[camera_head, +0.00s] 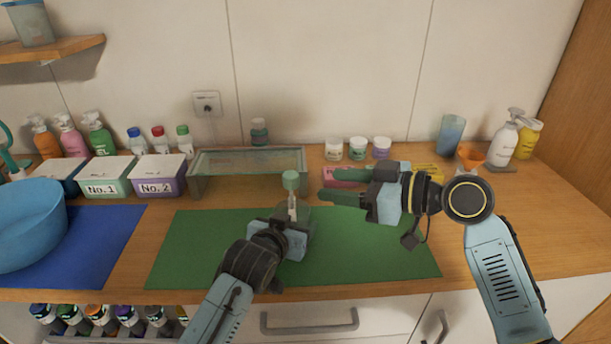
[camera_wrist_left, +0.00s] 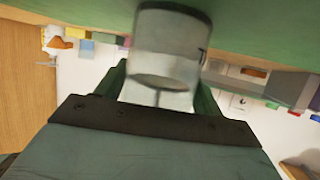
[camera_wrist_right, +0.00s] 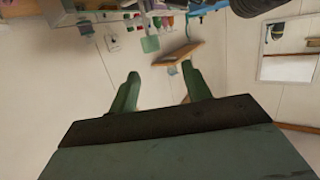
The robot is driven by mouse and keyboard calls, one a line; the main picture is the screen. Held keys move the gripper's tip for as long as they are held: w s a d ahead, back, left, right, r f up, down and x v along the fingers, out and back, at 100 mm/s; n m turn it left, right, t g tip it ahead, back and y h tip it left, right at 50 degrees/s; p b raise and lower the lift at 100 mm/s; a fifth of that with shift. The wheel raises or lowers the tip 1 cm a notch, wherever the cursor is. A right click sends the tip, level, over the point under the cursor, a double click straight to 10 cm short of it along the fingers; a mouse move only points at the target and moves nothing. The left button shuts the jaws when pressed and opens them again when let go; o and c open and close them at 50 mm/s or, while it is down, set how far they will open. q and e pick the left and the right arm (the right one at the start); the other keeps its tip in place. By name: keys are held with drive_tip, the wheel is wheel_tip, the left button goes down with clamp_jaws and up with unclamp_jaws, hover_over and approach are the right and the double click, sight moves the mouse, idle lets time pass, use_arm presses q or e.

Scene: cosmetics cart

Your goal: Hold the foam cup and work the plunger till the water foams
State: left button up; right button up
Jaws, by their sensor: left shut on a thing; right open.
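The clear foam cup (camera_wrist_left: 168,50) is upright on or just above the green mat (camera_head: 370,262). In the head view it is mostly hidden by my left gripper (camera_head: 291,226). The left gripper is shut around the cup's sides, and its fingers flank the cup in the left wrist view (camera_wrist_left: 163,88). The plunger's green knob (camera_head: 290,180) stands above the cup on a thin pale rod. My right gripper (camera_head: 335,186) is open and empty, to the right of the knob at about its height, fingers pointing left. Any water or foam cannot be made out.
A glass-topped stand (camera_head: 248,163) is behind the cup. Small jars (camera_head: 357,149), a blue tumbler (camera_head: 450,135) and a spray bottle (camera_head: 503,140) stand at back right. Boxes (camera_head: 158,174) and a blue basin (camera_head: 30,225) are left. The mat's left part is clear.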

sight(298, 183)
drive_tip(key=w+a+f, duration=0.1)
drive_tip(key=w+a, duration=0.1)
drive_tip(key=a, duration=0.1)
drive_tip(key=w+a+f+t+y, duration=0.1)
drive_tip(key=w+a, duration=0.1)
drive_tip(key=w+a+f+t, duration=0.1)
drive_tip(key=w+a, duration=0.1)
drive_tip(key=a, duration=0.1)
drive_tip(key=shift+w+a+f+m, duration=0.2)
drive_tip(key=shift+w+a+m, duration=0.15)
drive_tip(key=shift+m, duration=0.05)
drive_tip(key=shift+f, duration=0.1)
clamp_jaws()
